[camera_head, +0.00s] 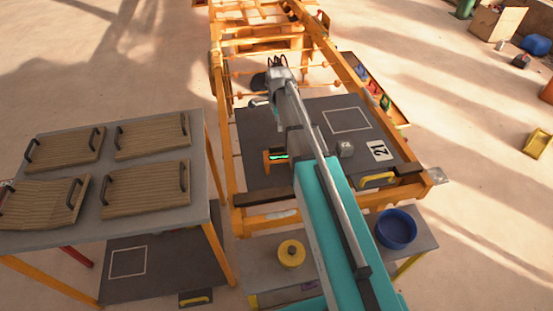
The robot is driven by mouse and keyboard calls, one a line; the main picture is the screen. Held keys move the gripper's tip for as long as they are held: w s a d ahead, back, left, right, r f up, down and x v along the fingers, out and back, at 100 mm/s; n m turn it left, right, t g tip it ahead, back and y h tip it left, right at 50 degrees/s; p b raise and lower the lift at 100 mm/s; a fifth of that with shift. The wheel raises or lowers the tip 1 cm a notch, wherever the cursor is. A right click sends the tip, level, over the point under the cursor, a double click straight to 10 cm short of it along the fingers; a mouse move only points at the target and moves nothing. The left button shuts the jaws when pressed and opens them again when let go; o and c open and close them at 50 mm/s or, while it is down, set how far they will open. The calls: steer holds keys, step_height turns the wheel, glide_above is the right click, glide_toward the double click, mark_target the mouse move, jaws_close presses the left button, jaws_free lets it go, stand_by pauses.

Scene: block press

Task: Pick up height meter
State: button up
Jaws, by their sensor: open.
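A small orange and dark device with a bright green strip (275,158) sits on the dark panel inside the orange frame, just left of my arm. It looks like the height meter, but it is small and partly hidden by my arm. My gripper (277,62) is at the far end of my arm, beyond the device and over the back part of the frame. Its dark fingers are open, and I see nothing between them.
The orange frame (228,150) has side rails and thin crossbars around the dark panel (310,112). A small grey block (345,149) and a "21" card (380,150) lie on the panel. A table (110,222) with wooden trays stands left. A blue bowl (397,228) sits in front.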

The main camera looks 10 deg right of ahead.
mark_target(279, 145)
steer(key=shift+f+b, duration=4)
steer(key=shift+f, duration=0.15)
steer(key=shift+w+d+f+b, duration=0.1)
steer(key=shift+f+b, duration=1.2)
steer(key=shift+w+d+f+b, duration=0.1)
steer(key=shift+f+b, duration=1.2)
jaws_close()
